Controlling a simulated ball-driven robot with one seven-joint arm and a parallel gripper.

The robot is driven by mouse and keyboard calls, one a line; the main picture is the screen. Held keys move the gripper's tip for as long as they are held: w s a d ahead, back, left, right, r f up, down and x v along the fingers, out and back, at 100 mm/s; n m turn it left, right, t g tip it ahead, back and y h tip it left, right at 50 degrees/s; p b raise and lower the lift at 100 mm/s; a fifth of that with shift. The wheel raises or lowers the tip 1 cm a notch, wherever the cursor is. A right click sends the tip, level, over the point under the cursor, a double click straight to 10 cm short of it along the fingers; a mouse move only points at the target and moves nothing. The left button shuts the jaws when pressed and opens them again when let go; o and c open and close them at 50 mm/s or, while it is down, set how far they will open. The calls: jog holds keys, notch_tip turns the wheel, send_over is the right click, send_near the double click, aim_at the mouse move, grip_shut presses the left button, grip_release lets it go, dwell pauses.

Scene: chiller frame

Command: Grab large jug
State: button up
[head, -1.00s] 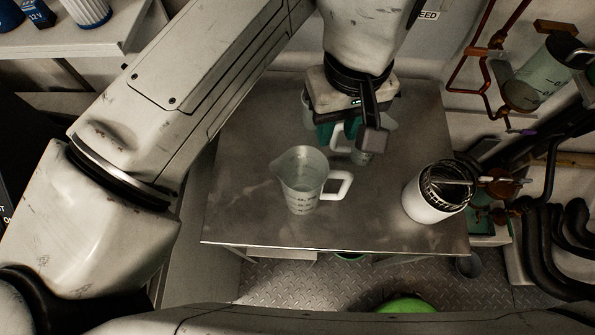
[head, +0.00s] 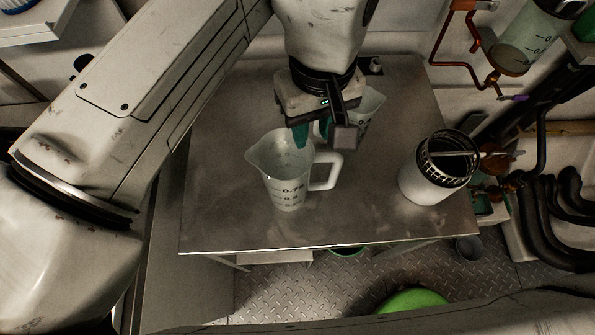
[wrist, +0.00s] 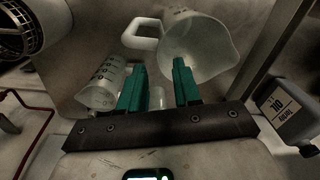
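The large jug (head: 281,182), translucent with measuring marks and a white handle (head: 328,172) on its right, stands upright on the metal table. My gripper (head: 318,136) is above and just behind it, near the handle side. In the wrist view the large jug (wrist: 198,48) is at the top, with its handle pointing left. My gripper (wrist: 158,78) is open there, its teal fingers apart, with the right finger overlapping the jug's rim in the picture. Whether they touch, I cannot tell. A smaller jug (head: 366,108) stands behind, partly hidden by my gripper; the wrist view shows it left of the fingers (wrist: 100,88).
A white canister with a black mesh top (head: 428,185) stands at the table's right. A small clear vessel (wrist: 157,98) shows between the fingers, and a grey bottle (wrist: 285,108) at the right of the wrist view. The table's front (head: 330,232) is clear.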

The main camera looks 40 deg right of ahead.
aim_at(310, 144)
jog(key=shift+w+f+b, duration=0.1)
jog(key=shift+f+b, duration=1)
jog(key=shift+f, duration=0.45)
jog(key=shift+c, duration=0.5)
grip_shut()
